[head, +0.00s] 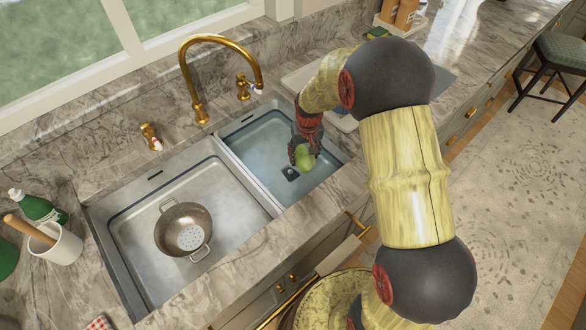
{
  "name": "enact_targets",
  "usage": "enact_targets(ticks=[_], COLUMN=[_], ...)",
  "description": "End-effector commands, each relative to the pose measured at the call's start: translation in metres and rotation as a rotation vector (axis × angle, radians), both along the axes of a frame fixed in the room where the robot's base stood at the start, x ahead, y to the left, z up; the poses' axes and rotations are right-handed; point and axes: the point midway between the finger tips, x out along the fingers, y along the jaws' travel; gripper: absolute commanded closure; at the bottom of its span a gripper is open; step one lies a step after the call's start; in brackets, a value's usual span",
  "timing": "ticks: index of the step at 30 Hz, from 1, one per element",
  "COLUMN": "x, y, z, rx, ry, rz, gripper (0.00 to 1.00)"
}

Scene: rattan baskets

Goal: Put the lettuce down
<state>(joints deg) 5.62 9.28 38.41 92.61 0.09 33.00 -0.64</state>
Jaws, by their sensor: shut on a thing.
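A small green lettuce (305,158) shows at the end of my arm, over the right sink basin (262,142). My gripper (300,150) is shut on the lettuce, with the fingers on its left side and upper part. The gripper and lettuce appear above the basin floor, near the drain; the exact height cannot be told. My wrist hides part of the lettuce's top and the basin's back right.
The left basin (135,225) holds a metal colander (184,230). A gold faucet (195,75) arches behind the divider. A white cup (58,245) and green bottle (37,208) stand at the left. A grey board (300,78) lies right of the sink.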

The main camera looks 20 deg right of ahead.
Motion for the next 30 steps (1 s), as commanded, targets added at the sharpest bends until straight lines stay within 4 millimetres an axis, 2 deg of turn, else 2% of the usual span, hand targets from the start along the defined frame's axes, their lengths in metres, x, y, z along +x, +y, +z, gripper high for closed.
enact_targets(ticks=[1,3,11,18,30], x=[0.000,0.000,0.000,0.000,0.000], y=[0.001,0.001,0.001,0.001,0.001], z=[-0.013,-0.024,-0.049,-0.085,-0.090], rx=[0.000,0.000,0.000,0.000,0.000], ry=[0.001,0.000,-0.001,-0.002,-0.002], rz=[0.001,0.001,0.002,0.002,0.002], gripper=[0.77,0.77,0.77,0.77,0.77])
